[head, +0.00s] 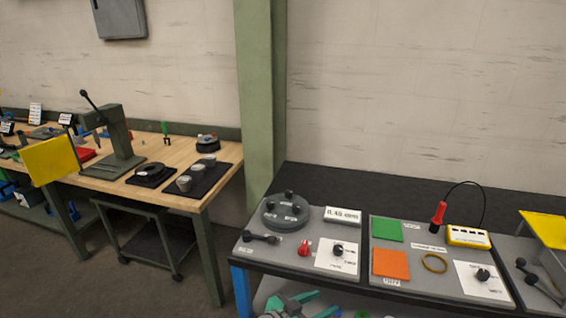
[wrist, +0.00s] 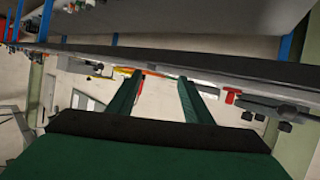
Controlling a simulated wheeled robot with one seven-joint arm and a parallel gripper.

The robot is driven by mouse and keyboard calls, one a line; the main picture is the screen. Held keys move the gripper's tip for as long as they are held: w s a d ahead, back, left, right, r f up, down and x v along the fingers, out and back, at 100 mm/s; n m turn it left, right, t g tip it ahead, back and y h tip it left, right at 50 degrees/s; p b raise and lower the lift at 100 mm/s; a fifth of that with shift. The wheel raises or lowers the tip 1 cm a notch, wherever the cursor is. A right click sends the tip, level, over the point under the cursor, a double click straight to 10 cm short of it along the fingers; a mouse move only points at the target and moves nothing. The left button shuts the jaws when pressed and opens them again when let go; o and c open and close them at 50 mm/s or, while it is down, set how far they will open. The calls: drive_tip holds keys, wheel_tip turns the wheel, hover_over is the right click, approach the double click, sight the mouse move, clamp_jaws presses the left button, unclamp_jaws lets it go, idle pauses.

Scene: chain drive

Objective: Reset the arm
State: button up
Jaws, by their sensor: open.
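My gripper (wrist: 160,95) shows in the wrist view as two dark green fingers standing apart, with nothing between them but pale wall behind. The wrist view is tilted, with bench edges running across its top. My gripper and arm do not show clearly in the head view; a green-grey shape with teal parts (head: 300,304) low under the front bench may be part of me, but I cannot tell.
A grey bench (head: 345,277) at right carries a round grey fixture (head: 286,211), green (head: 387,229) and orange (head: 391,264) squares, and a yellow meter (head: 468,237). A wooden workbench (head: 215,150) with a press (head: 115,138) stands left. A green post (head: 260,100) rises between them. Floor shows at lower left.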

drive_tip(key=s+a+f+n+t+y, duration=0.25)
drive_tip(key=s+f+n+y, duration=0.2)
drive_tip(key=s+f, duration=0.45)
drive_tip(key=s+a+f+n+t+y, duration=0.2)
drive_tip(key=s+a+f+n+y, duration=0.3)
drive_tip(key=s, duration=0.6)
drive_tip(key=s+a+r, duration=0.1)
drive_tip(key=s+r, duration=0.2)
drive_tip(key=s, duration=0.3)
drive_tip(key=s+a+r+t+y, duration=0.1)
drive_tip(key=s+r, duration=0.2)
drive_tip(key=s, duration=0.4)
drive_tip(key=s+a+r+t, duration=0.1)
drive_tip(key=s+r, duration=0.3)
drive_tip(key=s, duration=0.2)
drive_tip(key=shift+s, duration=0.3)
drive_tip(key=shift+t, duration=0.25)
idle(0.7)
